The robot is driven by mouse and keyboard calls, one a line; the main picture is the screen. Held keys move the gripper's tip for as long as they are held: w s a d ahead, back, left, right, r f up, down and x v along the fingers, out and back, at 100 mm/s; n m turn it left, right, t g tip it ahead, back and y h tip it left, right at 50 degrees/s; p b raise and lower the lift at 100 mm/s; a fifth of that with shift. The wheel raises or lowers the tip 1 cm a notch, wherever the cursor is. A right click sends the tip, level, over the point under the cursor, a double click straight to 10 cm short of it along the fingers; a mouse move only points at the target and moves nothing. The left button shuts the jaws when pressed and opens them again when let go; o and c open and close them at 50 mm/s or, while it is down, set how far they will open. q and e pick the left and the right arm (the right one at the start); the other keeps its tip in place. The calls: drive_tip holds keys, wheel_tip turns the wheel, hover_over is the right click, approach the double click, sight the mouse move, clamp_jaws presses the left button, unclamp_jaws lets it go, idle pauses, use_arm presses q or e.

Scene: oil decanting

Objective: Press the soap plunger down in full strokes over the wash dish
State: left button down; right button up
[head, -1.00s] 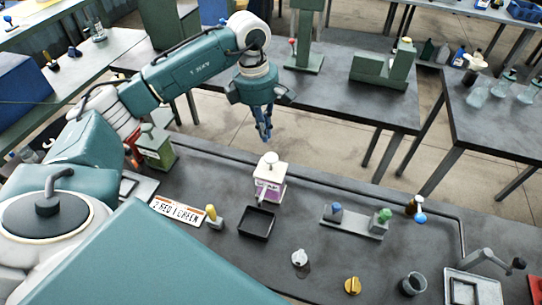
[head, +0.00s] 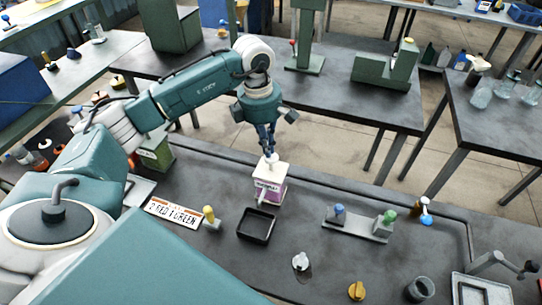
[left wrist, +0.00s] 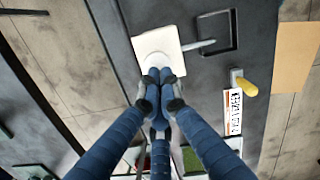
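The soap dispenser (head: 269,188), a white box with a purple label, stands on the dark bench, its spout toward the wash dish. Its white plunger (head: 271,161) sits on top. The wash dish (head: 257,226) is a black square tray just in front of it. My left gripper (head: 269,152) points down with its fingertips at the plunger top. In the left wrist view its blue fingers (left wrist: 159,84) are together over the round white plunger head (left wrist: 150,62), hiding part of it; touch is hard to tell. My right gripper is not in view.
A rack with blue and green knobs (head: 357,226) stands to the right. A green box (head: 158,155) stands behind left. Bench between dish and rack is clear.

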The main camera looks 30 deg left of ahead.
use_arm(q)
drive_tip(key=shift+f+b, duration=0.5)
drive_tip(key=shift+f, duration=0.1)
wheel_tip(320, 180, down, 3)
drive_tip(key=b, duration=0.2)
drive_tip(key=shift+b, duration=0.35)
drive_tip(key=shift+r, duration=0.2)
drive_tip(key=shift+s+a+r, duration=0.25)
drive_tip(key=shift+s+a, duration=0.1)
drive_tip(key=shift+a, duration=0.25)
drive_tip(key=shift+s+a+r, duration=0.2)
drive_tip(key=shift+s+a, duration=0.15)
drive_tip(key=shift+a, duration=0.45)
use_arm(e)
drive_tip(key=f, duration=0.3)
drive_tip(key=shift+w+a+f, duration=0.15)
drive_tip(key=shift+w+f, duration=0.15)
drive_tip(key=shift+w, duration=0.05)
use_arm(q)
drive_tip(key=shift+r, duration=0.5)
wheel_tip(320, 180, up, 11)
drive_tip(key=a, duration=0.1)
drive_tip(key=shift+s, duration=0.35)
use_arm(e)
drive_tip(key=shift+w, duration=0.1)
